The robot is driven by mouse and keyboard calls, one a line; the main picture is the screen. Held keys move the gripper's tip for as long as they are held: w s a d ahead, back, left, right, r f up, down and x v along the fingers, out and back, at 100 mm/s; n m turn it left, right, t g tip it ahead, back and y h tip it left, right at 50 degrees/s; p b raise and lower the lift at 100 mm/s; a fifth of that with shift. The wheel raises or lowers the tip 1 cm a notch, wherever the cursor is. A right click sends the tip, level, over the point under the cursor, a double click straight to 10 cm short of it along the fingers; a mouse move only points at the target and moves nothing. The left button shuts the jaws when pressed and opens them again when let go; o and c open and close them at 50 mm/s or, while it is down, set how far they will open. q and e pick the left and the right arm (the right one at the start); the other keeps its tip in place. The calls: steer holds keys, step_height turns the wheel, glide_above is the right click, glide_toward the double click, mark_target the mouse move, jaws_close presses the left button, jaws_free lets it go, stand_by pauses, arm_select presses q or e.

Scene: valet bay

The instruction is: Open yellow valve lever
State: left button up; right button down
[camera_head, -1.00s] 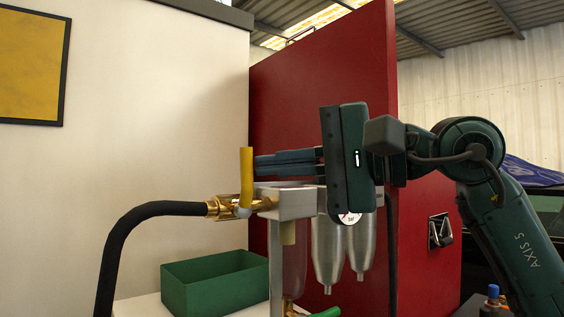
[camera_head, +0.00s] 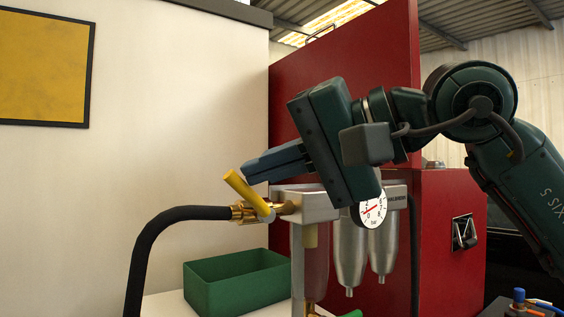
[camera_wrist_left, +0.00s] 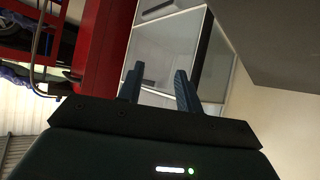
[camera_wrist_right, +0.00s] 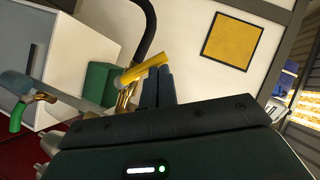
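The yellow valve lever (camera_head: 247,193) sits on a brass fitting (camera_head: 244,212) at the end of the black hose. It tilts up to the left. My right gripper (camera_head: 250,171) comes from the right, with its blue fingers just above and right of the lever. In the right wrist view the lever (camera_wrist_right: 145,75) lies across beside the fingertips (camera_wrist_right: 158,70). The fingers are together with nothing visible between them. I cannot tell whether they touch the lever. My left gripper (camera_wrist_left: 157,78) is open and empty in its wrist view, and out of the head view.
The grey filter unit (camera_head: 305,203) with a round gauge (camera_head: 373,209) and metal bowls stands right of the lever, under my right gripper. The black hose (camera_head: 160,225) curves down at left. A green bin (camera_head: 235,285) stands below. A red cabinet (camera_head: 450,230) is behind.

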mark_target(241, 193)
steer(key=shift+s+a+f, duration=0.25)
steer(key=shift+a+f, duration=0.05)
steer(key=shift+a, duration=0.05)
steer(key=shift+s+a+f+b, duration=0.2)
steer(key=shift+s+a+b, duration=0.05)
steer(key=shift+a+b, duration=0.1)
steer(key=shift+s+a+f+n+h, duration=0.3)
steer(key=shift+a+f+n+h, duration=0.2)
steer(key=shift+n+h, duration=0.4)
arm_select(q)
steer(key=shift+w+d, duration=0.2)
arm_select(e)
steer(key=shift+f, duration=0.3)
steer(key=shift+s+a+f, duration=0.1)
